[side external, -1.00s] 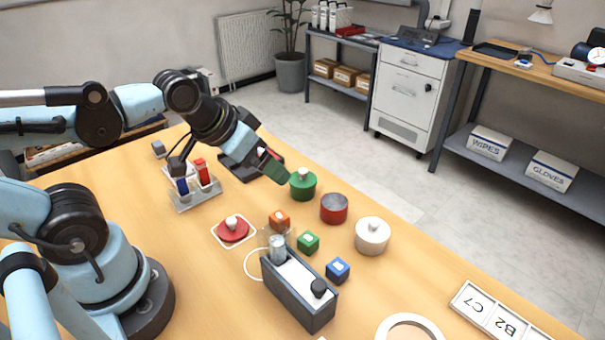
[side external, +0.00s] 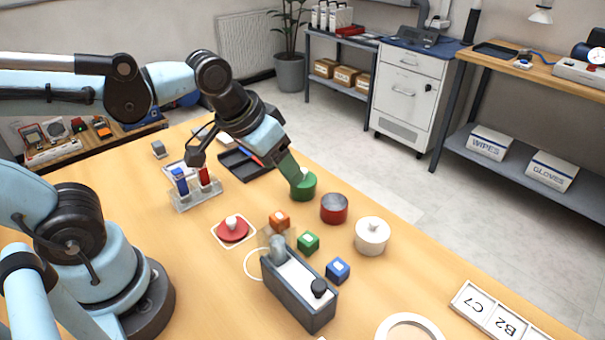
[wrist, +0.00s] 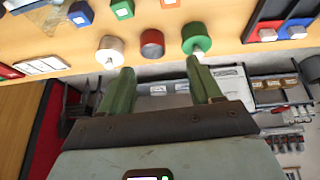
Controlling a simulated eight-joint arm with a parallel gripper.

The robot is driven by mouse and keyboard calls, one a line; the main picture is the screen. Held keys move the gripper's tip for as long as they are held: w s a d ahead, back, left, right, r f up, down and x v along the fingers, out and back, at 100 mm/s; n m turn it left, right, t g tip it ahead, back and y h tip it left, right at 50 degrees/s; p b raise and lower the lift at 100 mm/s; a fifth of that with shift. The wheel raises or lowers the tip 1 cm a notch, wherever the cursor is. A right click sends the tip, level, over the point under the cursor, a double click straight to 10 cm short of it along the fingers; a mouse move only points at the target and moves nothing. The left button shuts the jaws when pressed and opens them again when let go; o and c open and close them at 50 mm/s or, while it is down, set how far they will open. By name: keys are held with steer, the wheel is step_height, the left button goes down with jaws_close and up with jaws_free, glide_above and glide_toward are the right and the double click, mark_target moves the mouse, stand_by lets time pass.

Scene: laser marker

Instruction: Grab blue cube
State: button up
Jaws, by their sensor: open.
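The blue cube (side external: 338,270) sits on the wooden table, right of the grey box-shaped device and in front of the green cube. It also shows at the top left of the wrist view (wrist: 81,13). The green cube (side external: 308,242) and orange cube (side external: 279,220) stand on the table behind it. My gripper (side external: 300,181) has green fingers and is in the air by the green round container (side external: 304,190), well behind the blue cube. In the wrist view its two fingers (wrist: 158,80) are apart with nothing between them.
A red container (side external: 334,208) and a white lidded container (side external: 372,236) stand right of my gripper. The grey device (side external: 300,290) stands close to the blue cube. A tube rack (side external: 190,190) is at the left. Bare table lies right of the blue cube.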

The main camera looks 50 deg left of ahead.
steer(key=w+d+g, duration=0.2)
steer(key=d+g, duration=0.1)
steer(key=d, duration=0.4)
steer(key=g, duration=0.2)
glide_above(339, 265)
steer(key=f, duration=0.1)
steer(key=shift+y, duration=0.3)
steer(key=shift+f, duration=6.2)
steer(key=c, duration=1.1)
steer(key=shift+r, duration=0.1)
